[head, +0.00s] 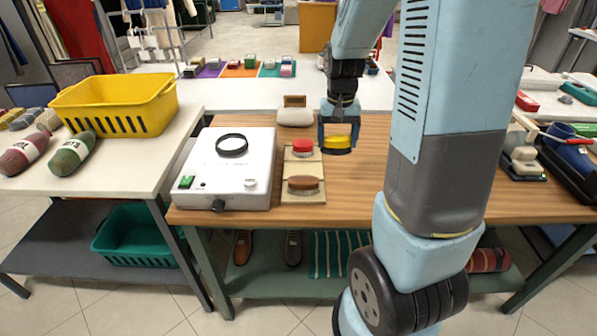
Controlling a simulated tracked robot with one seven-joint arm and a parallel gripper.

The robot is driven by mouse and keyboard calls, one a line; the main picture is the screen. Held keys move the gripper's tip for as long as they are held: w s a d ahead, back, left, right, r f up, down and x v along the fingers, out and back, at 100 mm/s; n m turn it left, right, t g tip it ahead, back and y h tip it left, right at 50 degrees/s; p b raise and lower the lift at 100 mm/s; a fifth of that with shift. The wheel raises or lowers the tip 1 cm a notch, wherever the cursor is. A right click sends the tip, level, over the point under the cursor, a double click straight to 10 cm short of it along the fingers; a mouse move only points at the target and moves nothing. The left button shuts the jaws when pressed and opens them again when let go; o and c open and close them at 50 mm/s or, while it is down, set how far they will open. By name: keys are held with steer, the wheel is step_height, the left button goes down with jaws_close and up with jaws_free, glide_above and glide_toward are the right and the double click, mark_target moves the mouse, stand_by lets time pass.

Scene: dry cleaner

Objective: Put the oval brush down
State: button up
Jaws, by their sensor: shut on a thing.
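My gripper (338,128) is above the middle of the wooden table, shut on a yellow-backed brush (339,143). The brush has a dark lower edge. Its outline looks rounded, and my gripper hides its upper part. It is right of a pale tan board (304,168); I cannot tell whether it touches the table. A red-topped brush (302,146) sits at the back of the board, and a brown oval brush (303,185) sits at its front.
A white device (229,167) with a black ring stands left of the board. A pale block (295,117) is behind it. My arm hides part of the wooden table (350,190), whose front middle is bare. A yellow basket (115,104) is at left.

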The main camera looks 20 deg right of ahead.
steer(key=shift+s, duration=0.9)
steer(key=w+a+f, duration=0.2)
steer(key=w+f, duration=0.1)
steer(key=w+a+f, duration=0.1)
steer(key=w+f, duration=0.2)
steer(key=w, duration=0.1)
steer(key=w+a+f, duration=0.2)
steer(key=w, duration=0.2)
steer(key=shift+w+a+f, duration=0.15)
steer(key=shift+a+f, duration=0.15)
steer(key=shift+f, duration=0.1)
steer(key=shift+w+a+f, duration=0.25)
steer(key=shift+w+f, duration=0.3)
steer(key=shift+f, duration=1.6)
steer(key=shift+f, duration=0.15)
steer(key=o, duration=1.1)
steer(key=shift+c, duration=0.2)
